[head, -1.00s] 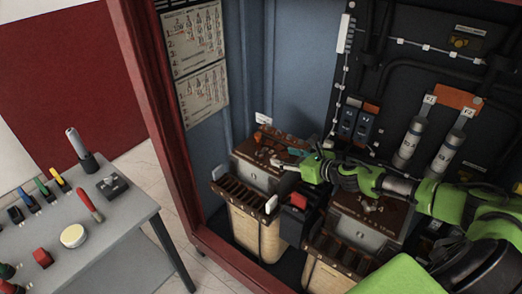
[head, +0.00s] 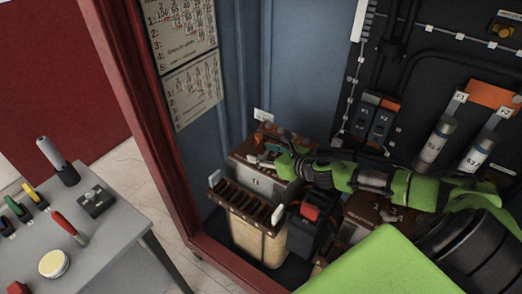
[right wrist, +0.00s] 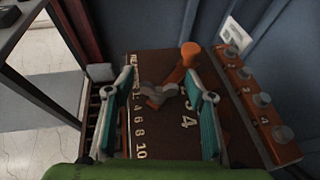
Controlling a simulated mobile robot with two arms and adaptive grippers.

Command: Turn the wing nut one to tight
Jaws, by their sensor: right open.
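A grey wing nut (right wrist: 158,94) sits on the brown top plate (right wrist: 140,65) of a transformer, beside printed numbers. My right gripper (right wrist: 162,85) is open, with one teal finger on each side of the wing nut and visible gaps between. In the head view, my right gripper (head: 270,152) is over the top of the rear transformer (head: 252,178) and hides the wing nut there. An orange-knobbed lever (right wrist: 190,52) stands just beyond the wing nut. Whether the fingertips reach down to the nut's height is unclear. My left gripper is not in view.
A brown terminal strip with several grey studs (right wrist: 262,100) runs along the right in the wrist view. Fuses (head: 436,142) and breakers (head: 376,120) are on the back panel. The red cabinet frame (head: 150,150) and a grey tool table (head: 110,235) are at left.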

